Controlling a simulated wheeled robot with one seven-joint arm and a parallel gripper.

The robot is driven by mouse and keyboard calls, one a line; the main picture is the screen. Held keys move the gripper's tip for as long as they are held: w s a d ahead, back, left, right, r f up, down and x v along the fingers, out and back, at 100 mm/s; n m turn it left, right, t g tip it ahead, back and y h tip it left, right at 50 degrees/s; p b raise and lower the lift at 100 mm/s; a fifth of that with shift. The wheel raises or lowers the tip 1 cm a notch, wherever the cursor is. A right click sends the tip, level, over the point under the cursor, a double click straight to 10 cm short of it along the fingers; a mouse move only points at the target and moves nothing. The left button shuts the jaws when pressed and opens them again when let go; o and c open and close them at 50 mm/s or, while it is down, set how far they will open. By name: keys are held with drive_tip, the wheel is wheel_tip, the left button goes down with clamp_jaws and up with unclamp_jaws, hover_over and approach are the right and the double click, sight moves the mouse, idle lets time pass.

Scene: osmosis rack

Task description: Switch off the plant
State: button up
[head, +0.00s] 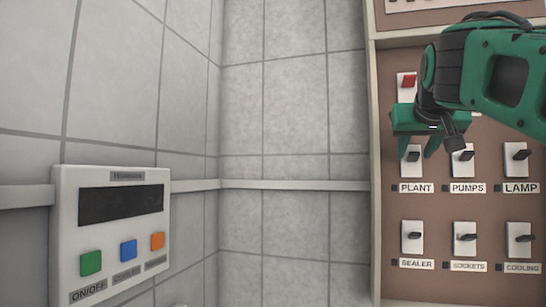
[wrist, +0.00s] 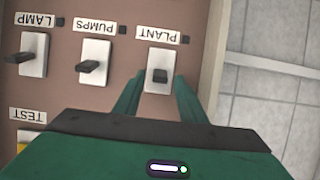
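The PLANT switch is a white plate (head: 409,172) with a dark lever, above its PLANT label (head: 416,188) on the brown panel. In the wrist view, turned upside down, the PLANT switch's dark lever (wrist: 160,76) shows with its label (wrist: 159,35). My green gripper (head: 417,148) is in front of the upper part of this switch and partly hides it. In the wrist view my gripper (wrist: 158,92) is open, with one finger on each side of the switch plate. Nothing is held, and I cannot tell whether a finger touches the lever.
PUMPS (head: 463,168) and LAMP (head: 516,161) switches stand right of PLANT. SEALER (head: 412,237), SOCKETS (head: 465,238) and COOLING (head: 519,240) are below. A red switch (head: 407,82) is above. A control box (head: 113,265) with coloured buttons hangs on the left tiled wall.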

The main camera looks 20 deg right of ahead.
sight(416, 171)
clamp_jaws()
drive_tip(key=shift+d, duration=0.1)
drive_tip(key=shift+s+f+t+h, duration=0.15)
drive_tip(key=shift+f+t+h, duration=0.15)
drive_tip(key=shift+t, duration=0.1)
drive_tip(key=f+t+h, duration=0.1)
drive_tip(key=t+h, duration=0.1)
drive_tip(key=shift+s+a+f+t, duration=0.15)
drive_tip(key=shift+a+f+t, duration=0.15)
drive_tip(key=shift+f, duration=0.05)
drive_tip(key=shift+f+t+h, duration=0.7)
drive_tip(key=shift+t+h, duration=0.2)
drive_tip(key=shift+t, duration=0.2)
drive_tip(key=shift+w+d+f+t+h, duration=0.1)
drive_tip(key=shift+f+t+h, duration=0.25)
drive_tip(key=shift+t, duration=0.2)
drive_tip(key=shift+w+f+t+h, duration=0.1)
drive_tip(key=shift+f+t+h, duration=0.1)
drive_tip(key=shift+t+h, duration=0.3)
